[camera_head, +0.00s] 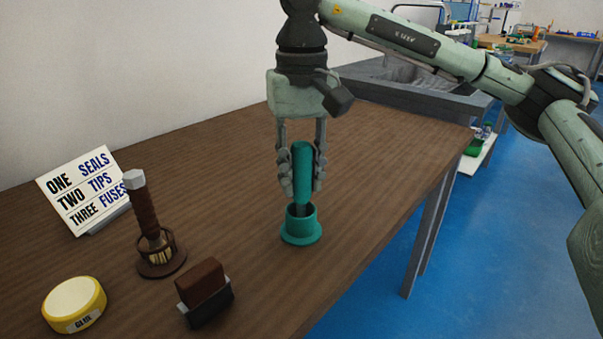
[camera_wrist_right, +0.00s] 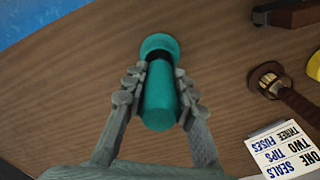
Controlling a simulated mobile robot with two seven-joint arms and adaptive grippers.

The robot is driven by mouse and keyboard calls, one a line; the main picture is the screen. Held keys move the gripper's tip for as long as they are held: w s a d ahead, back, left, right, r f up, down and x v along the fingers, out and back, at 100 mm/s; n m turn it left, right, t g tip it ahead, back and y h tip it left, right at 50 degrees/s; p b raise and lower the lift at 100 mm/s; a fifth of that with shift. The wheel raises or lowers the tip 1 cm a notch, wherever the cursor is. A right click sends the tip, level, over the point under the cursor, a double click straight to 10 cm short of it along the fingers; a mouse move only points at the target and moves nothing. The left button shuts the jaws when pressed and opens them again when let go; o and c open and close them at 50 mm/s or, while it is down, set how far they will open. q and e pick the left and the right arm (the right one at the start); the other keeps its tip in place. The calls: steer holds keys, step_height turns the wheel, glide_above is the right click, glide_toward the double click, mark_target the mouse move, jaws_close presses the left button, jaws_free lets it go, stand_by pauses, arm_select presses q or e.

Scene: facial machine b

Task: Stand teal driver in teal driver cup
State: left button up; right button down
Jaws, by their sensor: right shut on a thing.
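The teal driver (camera_head: 302,172) is upright, its lower end down in the mouth of the teal driver cup (camera_head: 301,231). The cup stands on the wooden table near its front right edge. My right gripper (camera_head: 303,180) is shut on the driver's handle from above. In the right wrist view the driver handle (camera_wrist_right: 159,98) sits between the fingers, with the cup (camera_wrist_right: 159,42) just beyond it. How deep the driver's tip reaches is hidden by the cup wall. My left gripper is not in view.
A brown-handled brush (camera_head: 146,208) stands in a brown holder left of the cup. A grey sink unit (camera_head: 410,95) is behind. The table around the cup is clear.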

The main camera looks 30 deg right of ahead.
steer(key=c, duration=1.1)
jaws_free()
steer(key=shift+c, duration=0.2)
step_height(320, 180, up, 12)
